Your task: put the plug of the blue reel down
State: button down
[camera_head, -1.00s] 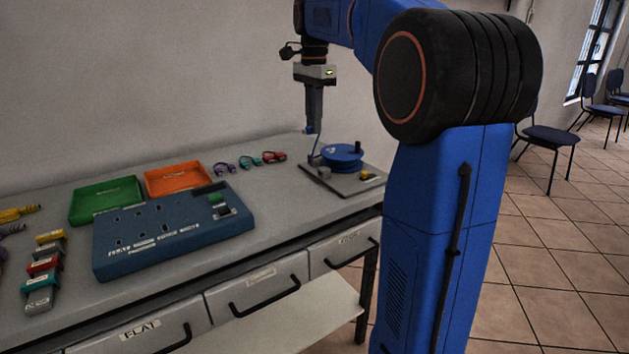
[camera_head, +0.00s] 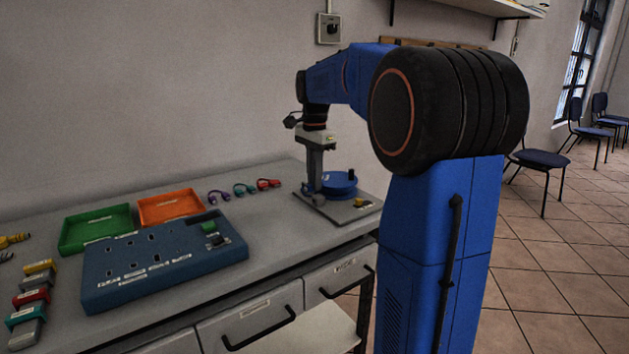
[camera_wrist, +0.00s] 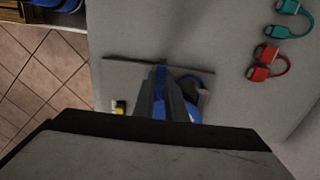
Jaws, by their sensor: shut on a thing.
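The blue reel (camera_head: 340,181) sits on a grey base plate (camera_head: 345,211) at the far right end of the bench. My gripper (camera_head: 314,188) points down over the left part of that plate, close beside the reel. In the wrist view my gripper (camera_wrist: 162,72) is over the plate (camera_wrist: 116,82), with part of the blue reel (camera_wrist: 190,90) showing behind the fingers. I cannot tell whether the plug touches the plate.
A blue socket panel (camera_head: 165,262) lies to the left, in front of a green tray (camera_head: 92,229) and an orange tray (camera_head: 172,206). Several small coloured cable loops, one red (camera_head: 268,184), lie left of the plate. The bench edge is close right of the plate.

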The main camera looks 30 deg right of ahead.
jog(key=shift+f, duration=0.75)
jog(key=c, duration=1.8)
grip_release()
notch_tip(320, 180, up, 13)
jog(key=shift+r, duration=0.15)
jog(key=s+a+f+n+t, duration=0.1)
jog(key=s+a+f+n, duration=0.4)
jog(key=s+f, duration=0.3)
jog(key=s+a+f+n+t, duration=0.2)
jog(key=s+a+f+n, duration=0.4)
jog(key=s+f, duration=0.3)
jog(key=s+a+f+n+t, duration=0.1)
jog(key=s+a+f+n, duration=0.5)
jog(key=s, duration=0.7)
notch_tip(320, 180, down, 3)
jog(key=shift+s+r+n+t, duration=0.2)
jog(key=shift+n+t, duration=0.1)
jog(key=shift+t, duration=0.1)
